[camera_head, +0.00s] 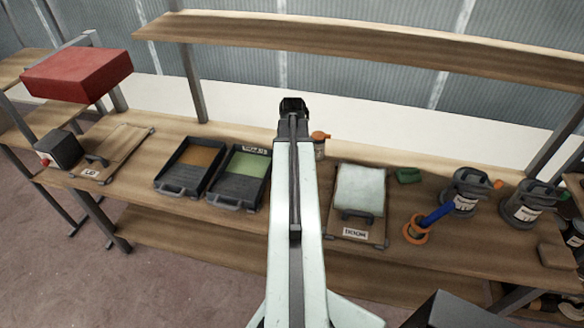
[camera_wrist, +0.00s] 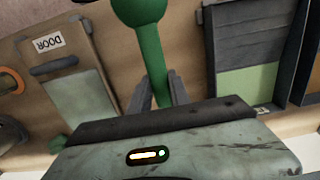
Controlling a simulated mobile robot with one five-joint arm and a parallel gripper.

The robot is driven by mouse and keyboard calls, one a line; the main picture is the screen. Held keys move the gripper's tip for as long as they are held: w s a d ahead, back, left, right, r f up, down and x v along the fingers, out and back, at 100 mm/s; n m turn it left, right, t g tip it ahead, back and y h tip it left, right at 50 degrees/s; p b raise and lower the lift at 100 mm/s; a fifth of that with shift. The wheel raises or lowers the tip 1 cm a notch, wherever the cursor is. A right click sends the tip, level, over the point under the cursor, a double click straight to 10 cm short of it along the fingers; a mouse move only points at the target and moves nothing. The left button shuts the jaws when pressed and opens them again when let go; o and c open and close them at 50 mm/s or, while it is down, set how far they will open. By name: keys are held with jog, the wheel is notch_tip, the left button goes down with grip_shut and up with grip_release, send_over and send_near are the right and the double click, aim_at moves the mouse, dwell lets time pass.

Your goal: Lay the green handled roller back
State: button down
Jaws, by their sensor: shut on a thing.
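My gripper (camera_head: 293,106) is at the far end of the outstretched arm, above the back of the bench. In the wrist view my gripper (camera_wrist: 160,80) is shut on the green handle of the roller (camera_wrist: 142,12), whose rounded green end points up out of the picture. The rest of the roller is out of frame, and the head view does not show it clearly. The tray with a green floor (camera_head: 246,190) lies left of my arm; it also shows right of the gripper in the wrist view (camera_wrist: 248,82). A tray with an orange-brown floor (camera_head: 176,188) lies beside it.
Right of my arm lie the DOOR board (camera_head: 375,233) with its pale panel, a green block (camera_head: 408,175), a blue-handled roller (camera_head: 436,215) in an orange ring, and dark tins (camera_head: 464,190). An orange-topped container (camera_head: 320,146) stands close by. A shelf (camera_head: 370,38) runs above.

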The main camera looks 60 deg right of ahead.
notch_tip(320, 180, down, 11)
jog(key=b, duration=1)
jog(key=shift+r, duration=0.1)
jog(key=c, duration=1.1)
grip_release()
jog(key=shift+r, duration=0.1)
jog(key=r+p, duration=0.8)
jog(key=shift+d, duration=0.25)
jog(key=shift+f, duration=0.2)
